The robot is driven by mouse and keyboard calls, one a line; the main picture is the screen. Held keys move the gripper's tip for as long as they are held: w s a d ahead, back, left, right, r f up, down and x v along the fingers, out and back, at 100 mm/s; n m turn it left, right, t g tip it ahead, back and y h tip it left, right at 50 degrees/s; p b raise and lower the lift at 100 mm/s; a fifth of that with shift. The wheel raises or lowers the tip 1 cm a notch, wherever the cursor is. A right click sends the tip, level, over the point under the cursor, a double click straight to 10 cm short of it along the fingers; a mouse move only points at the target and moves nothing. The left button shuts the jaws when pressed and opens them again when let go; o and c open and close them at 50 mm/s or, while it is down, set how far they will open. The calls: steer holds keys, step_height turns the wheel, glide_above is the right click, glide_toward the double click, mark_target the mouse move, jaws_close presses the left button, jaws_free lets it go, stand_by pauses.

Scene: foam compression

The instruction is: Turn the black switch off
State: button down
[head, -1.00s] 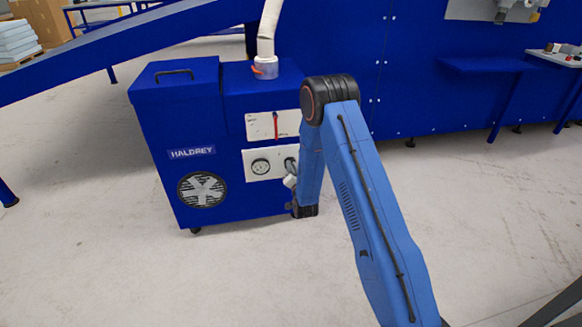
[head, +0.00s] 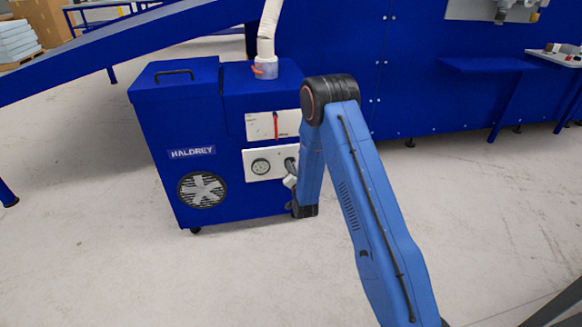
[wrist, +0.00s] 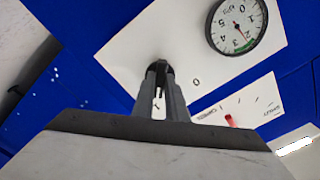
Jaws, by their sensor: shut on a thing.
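The black switch (wrist: 156,67) is on a white panel on the front of the blue machine. In the wrist view only its dark top edge shows between my fingertips. My gripper (wrist: 160,82) is shut on the switch, its two grey fingers on either side. A "0" mark is printed on the panel right of the fingers, and another small mark shows near them. In the head view my gripper (head: 291,166) reaches the right part of the white panel (head: 258,177), and my arm hides most of the switch.
A round pressure gauge (head: 261,167) sits beside the switch, also in the wrist view (wrist: 239,25). Above is a panel with a red pointer (head: 275,125). The blue machine (head: 185,110) has a round fan (head: 201,189) and a hose on top. The floor in front is clear.

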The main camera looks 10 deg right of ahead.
stand_by(0.4)
steer(key=n, duration=1.7)
steer(key=c, duration=0.8)
jaws_free()
steer(key=shift+o, duration=0.2)
steer(key=shift+s, duration=0.1)
steer(key=s, duration=0.7)
steer(key=shift+w+r, duration=0.1)
